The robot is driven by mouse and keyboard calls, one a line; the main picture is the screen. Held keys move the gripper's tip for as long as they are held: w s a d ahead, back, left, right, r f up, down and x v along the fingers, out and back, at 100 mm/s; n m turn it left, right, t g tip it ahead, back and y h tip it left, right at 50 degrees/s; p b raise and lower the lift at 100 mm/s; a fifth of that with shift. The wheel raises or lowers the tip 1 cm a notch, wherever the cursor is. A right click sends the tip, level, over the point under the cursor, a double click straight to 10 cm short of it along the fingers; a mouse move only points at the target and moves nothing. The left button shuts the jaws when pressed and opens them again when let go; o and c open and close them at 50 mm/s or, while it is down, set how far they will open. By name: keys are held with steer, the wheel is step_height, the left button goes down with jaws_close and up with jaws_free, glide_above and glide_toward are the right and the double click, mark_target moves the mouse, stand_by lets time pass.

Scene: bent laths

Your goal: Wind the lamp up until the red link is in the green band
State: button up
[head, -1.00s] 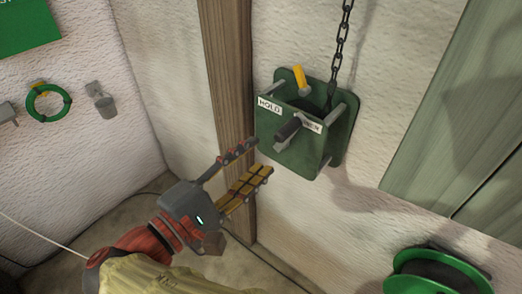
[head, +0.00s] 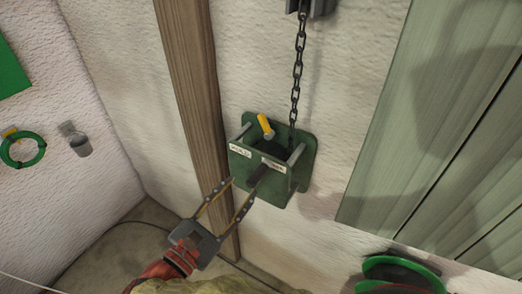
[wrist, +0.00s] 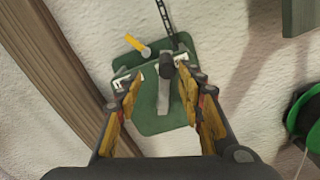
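A green winch box (head: 300,150) is fixed to the white wall, with a dark chain (head: 298,70) running up from it. A yellow-ended lever (head: 265,124) sticks up by the HOLD label. A dark crank grip (head: 258,173) points out of the winch's front. In the wrist view the grip (wrist: 167,60) and its grey crank arm (wrist: 163,97) show between my fingers. My gripper (head: 242,190) is open and empty, just short of the grip in the head view; I see no clear contact. The lamp, red link and green band are not in view.
A wooden post (head: 190,90) stands close left of the winch. Greenish boards (head: 420,150) are at the right, and a green reel (head: 400,272) is low at the right. A green ring (head: 22,150) and a grey cup (head: 76,140) hang on the left wall.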

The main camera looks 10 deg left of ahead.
mark_target(262, 170)
steer(key=n+p, duration=0.1)
steer(key=w+d+n+p, duration=0.1)
steer(key=n+p, duration=0.1)
steer(key=shift+w+d+r+p, duration=0.15)
steer(key=shift+d+p, duration=0.05)
steer(key=shift+p, duration=0.1)
steer(key=shift+w+d+f+n+p, duration=0.25)
steer(key=shift+w+f+n+p, duration=0.1)
steer(key=shift+n, duration=0.35)
steer(key=x, duration=0.7)
steer(key=shift+w+d+b, duration=0.15)
steer(key=shift+b, duration=0.25)
steer(key=c, duration=0.3)
jaws_close()
